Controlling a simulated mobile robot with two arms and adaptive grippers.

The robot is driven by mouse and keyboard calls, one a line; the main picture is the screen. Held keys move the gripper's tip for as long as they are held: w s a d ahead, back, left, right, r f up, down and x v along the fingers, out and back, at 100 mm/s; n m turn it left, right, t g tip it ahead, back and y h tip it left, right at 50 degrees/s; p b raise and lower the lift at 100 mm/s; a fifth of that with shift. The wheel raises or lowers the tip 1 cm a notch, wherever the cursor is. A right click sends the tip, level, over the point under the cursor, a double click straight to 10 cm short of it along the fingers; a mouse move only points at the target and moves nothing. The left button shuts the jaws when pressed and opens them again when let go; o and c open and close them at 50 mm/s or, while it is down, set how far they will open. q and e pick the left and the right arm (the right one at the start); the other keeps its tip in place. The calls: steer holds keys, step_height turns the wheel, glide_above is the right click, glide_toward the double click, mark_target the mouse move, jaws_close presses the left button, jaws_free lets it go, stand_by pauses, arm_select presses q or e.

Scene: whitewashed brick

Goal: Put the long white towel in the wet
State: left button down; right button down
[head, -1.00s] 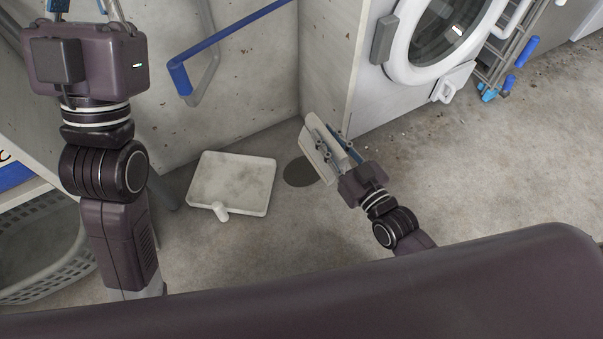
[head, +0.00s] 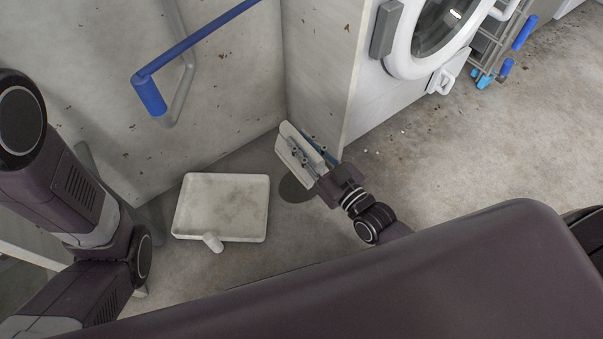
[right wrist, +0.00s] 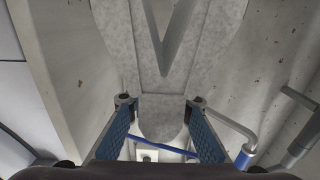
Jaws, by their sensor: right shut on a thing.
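The long white towel shows as a pale, narrow strip (head: 287,152) at my right gripper (head: 312,155) in the head view. In the right wrist view the pale grey-white cloth (right wrist: 128,45) spreads in a V-like fold from between the blue-padded fingers of this gripper (right wrist: 162,118). The gripper is shut on it, low by the wall corner, over a dark round patch on the floor. How far the towel hangs down is hard to tell. My left arm comes in at the left, but its gripper is out of the frame. No wet-laundry container can be identified.
A blue-ended rail (head: 150,95) juts from the wall. A white washing machine (head: 385,105) and a folded rack (head: 490,50) stand right.

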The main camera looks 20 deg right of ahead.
step_height(320, 180, down, 11)
steer(key=b, duration=0.7)
steer(key=shift+b, duration=0.3)
steer(key=c, duration=2.2)
jaws_free()
steer(key=shift+f, duration=0.2)
steer(key=o, duration=0.5)
steer(key=shift+r, duration=0.1)
